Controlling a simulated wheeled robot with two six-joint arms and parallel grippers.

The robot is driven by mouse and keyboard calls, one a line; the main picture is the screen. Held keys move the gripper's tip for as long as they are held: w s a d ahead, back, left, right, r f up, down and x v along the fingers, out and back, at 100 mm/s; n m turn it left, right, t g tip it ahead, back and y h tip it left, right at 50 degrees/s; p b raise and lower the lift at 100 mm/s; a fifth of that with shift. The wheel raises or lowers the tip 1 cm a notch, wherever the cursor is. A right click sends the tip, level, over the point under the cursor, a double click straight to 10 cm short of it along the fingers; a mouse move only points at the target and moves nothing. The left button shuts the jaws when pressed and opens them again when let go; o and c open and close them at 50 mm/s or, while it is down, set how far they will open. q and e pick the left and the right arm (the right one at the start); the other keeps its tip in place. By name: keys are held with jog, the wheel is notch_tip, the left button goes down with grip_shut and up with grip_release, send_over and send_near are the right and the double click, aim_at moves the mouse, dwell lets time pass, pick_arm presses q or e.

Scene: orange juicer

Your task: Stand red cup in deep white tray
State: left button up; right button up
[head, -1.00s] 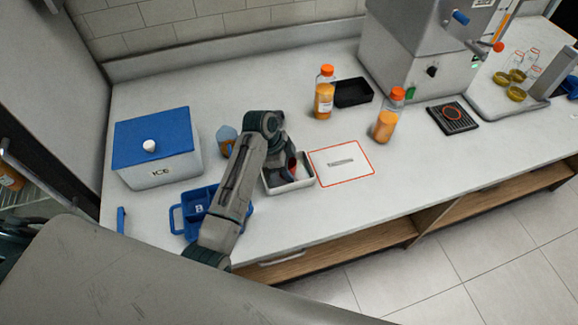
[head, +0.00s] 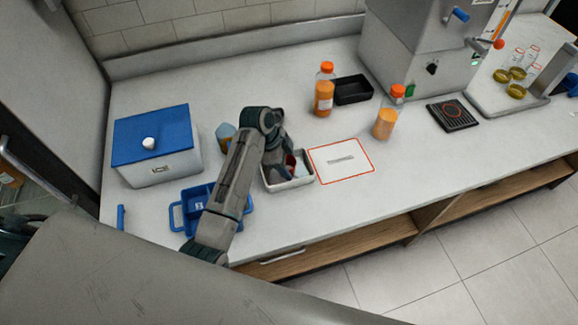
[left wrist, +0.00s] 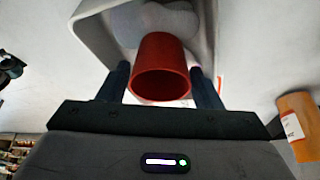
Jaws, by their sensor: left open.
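The red cup (head: 290,161) is at the white tray (head: 290,184), mostly hidden behind my left arm in the head view. In the left wrist view the red cup (left wrist: 160,62) is between the two fingers of my left gripper (left wrist: 160,84), with visible gaps on both sides. One round end of the cup faces the camera; I cannot tell whether it stands fully upright. The tray's pale wall (left wrist: 96,30) shows behind it. My left gripper (head: 284,158) is open around the cup. My right gripper is not in view.
A blue divided caddy (head: 194,212) and a blue-lidded ice box (head: 158,160) are left of the tray. A red-edged white mat (head: 340,172) lies right beside it. Orange bottles (head: 324,92) (head: 385,120) and a black tray (head: 352,92) stand behind.

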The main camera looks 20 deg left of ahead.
pick_arm(q)
jog(key=w+b+v, duration=0.1)
jog(key=b+v, duration=0.1)
jog(key=v, duration=0.8)
jog(key=shift+s+r, duration=0.2)
jog(key=shift+s, duration=0.3)
jog(key=shift+a, duration=0.1)
